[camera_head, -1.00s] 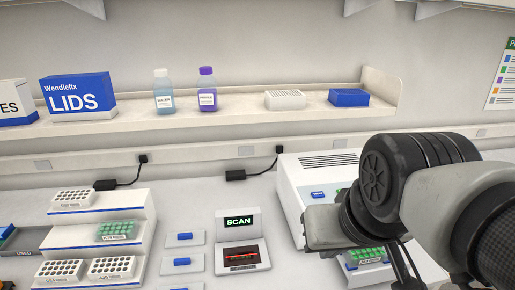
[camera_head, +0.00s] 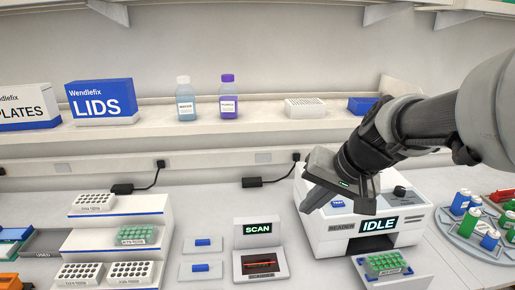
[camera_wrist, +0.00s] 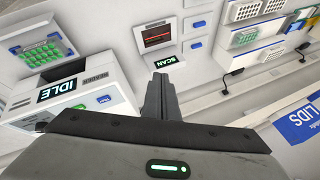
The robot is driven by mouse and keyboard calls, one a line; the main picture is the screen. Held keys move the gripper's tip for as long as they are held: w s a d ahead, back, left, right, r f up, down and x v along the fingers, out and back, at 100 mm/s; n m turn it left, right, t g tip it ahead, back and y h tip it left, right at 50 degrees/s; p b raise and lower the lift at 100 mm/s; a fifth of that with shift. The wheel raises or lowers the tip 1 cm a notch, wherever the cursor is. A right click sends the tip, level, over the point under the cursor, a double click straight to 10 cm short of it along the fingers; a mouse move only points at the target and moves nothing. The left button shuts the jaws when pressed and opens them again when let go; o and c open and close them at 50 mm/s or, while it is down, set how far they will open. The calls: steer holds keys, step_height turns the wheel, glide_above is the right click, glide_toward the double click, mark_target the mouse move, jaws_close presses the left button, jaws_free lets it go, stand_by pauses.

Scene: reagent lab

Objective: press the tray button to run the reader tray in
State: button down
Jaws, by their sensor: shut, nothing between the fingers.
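The white reader (camera_head: 330,232) stands on the bench at right, its display (camera_head: 378,224) reading IDLE. It also shows in the wrist view (camera_wrist: 105,118). A blue button (camera_head: 338,204) is on its top, also seen in the wrist view (camera_wrist: 104,100). The reader tray (camera_head: 408,283) is out at the front and carries a plate with green wells (camera_head: 388,263). My gripper (camera_head: 307,205) is shut and empty, its fingers pointing down, just left of the button in the head view. In the wrist view the shut fingers (camera_wrist: 159,82) appear beside the reader, apart from the button.
A SCAN unit (camera_head: 260,265) and two small pads with blue pieces stand left of the reader. Stepped racks (camera_head: 110,240) are further left. A round carousel of vials (camera_head: 470,240) is at right. A shelf (camera_head: 230,130) with bottles and boxes runs behind.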

steer(key=w+d+m+t, duration=0.2)
steer(key=w+d, duration=0.5)
steer(key=w, duration=0.4)
steer(key=m+t+h, duration=0.2)
glide_above(338, 203)
steer(key=s, duration=0.1)
steer(key=f, duration=0.2)
steer(key=shift+d+r, duration=0.2)
steer(key=shift+s+f+b, duration=0.1)
steer(key=shift+b, duration=0.25)
step_height(338, 203, down, 8)
steer(key=b, duration=0.6)
steer(key=shift+f+b, duration=0.3)
steer(key=shift+b, duration=0.35)
steer(key=shift+f, duration=0.15)
steer(key=shift+f+b, duration=0.3)
steer(key=shift+b, duration=0.4)
